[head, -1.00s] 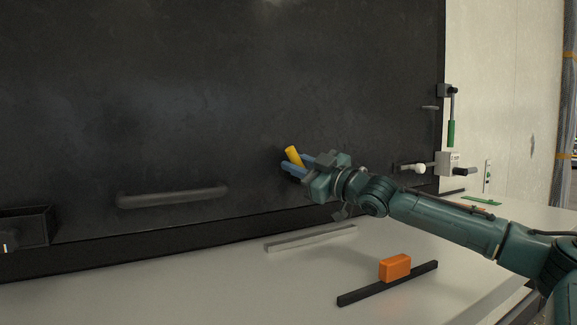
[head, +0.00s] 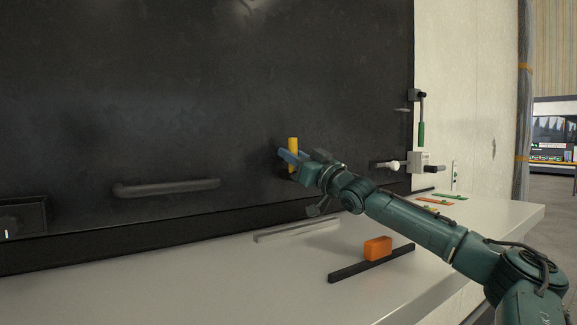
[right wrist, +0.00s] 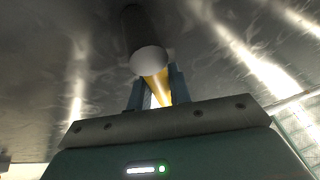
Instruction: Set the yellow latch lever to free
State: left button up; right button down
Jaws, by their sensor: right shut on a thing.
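The yellow latch lever (head: 293,150) stands out from the black panel (head: 200,80) in the head view. It points almost straight up, and its lower part is hidden by my gripper. My right gripper (head: 288,158) is shut on the lever, its blue fingers to either side of it. In the right wrist view the yellow lever (right wrist: 157,88) shows between the two blue fingers (right wrist: 157,95), behind a round grey end of a dark cylinder (right wrist: 148,58). My left gripper is not in view.
A grey handle bar (head: 166,188) is on the panel to the left. On the pale bench lie a light bar (head: 298,229) and an orange block (head: 377,248) by a black strip (head: 345,271). A green-handled clamp (head: 421,135) stands at the panel's right edge.

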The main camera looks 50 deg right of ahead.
jog(key=shift+d+f, duration=0.1)
jog(key=shift+m+h, duration=0.4)
jog(key=c, duration=1.3)
grip_release()
jog(key=shift+b, duration=0.3)
